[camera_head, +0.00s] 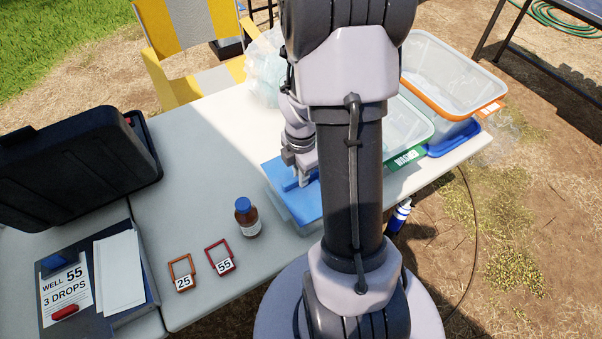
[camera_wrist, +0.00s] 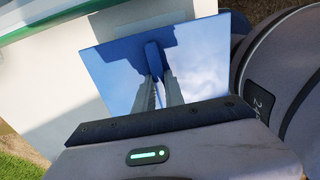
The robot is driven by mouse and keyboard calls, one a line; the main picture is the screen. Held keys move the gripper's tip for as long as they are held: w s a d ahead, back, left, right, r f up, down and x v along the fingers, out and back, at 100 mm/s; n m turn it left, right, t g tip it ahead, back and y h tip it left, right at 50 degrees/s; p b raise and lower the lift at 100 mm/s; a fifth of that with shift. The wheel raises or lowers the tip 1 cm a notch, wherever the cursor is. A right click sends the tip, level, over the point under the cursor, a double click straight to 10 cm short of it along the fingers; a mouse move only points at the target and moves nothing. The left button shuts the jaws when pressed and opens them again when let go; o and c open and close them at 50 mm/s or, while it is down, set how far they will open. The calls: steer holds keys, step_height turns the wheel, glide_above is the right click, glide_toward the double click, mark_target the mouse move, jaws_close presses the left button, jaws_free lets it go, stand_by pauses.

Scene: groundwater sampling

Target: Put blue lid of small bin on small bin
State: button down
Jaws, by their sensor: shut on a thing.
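My gripper (camera_head: 300,176) is shut on the raised handle of a flat blue lid (camera_head: 308,205), mostly seen left of my arm in the head view. In the wrist view, the fingers (camera_wrist: 158,82) point down at the handle, and the lid (camera_wrist: 206,62) spreads around them. A pale blue translucent small bin (camera_head: 283,208) shows just below the lid's left edge, near the table's front edge. The lid is over it and looks roughly level. My arm hides the right side of both, and I cannot tell whether lid and bin touch.
Right of my arm are a clear bin with a green "WASHED" rim (camera_head: 410,158), an orange-rimmed bin (camera_head: 455,83) and another blue lid (camera_head: 455,139). A black case (camera_head: 75,165) is far left; the middle-left table is clear.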

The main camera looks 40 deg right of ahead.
steer(key=shift+f+b, duration=0.6)
steer(key=shift+f, duration=0.25)
steer(key=c, duration=1.3)
jaws_free()
steer(key=shift+c, duration=0.2)
steer(key=shift+r, duration=0.1)
step_height(320, 180, up, 17)
steer(key=p, duration=0.7)
steer(key=shift+r+p, duration=0.15)
steer(key=shift+p, duration=0.25)
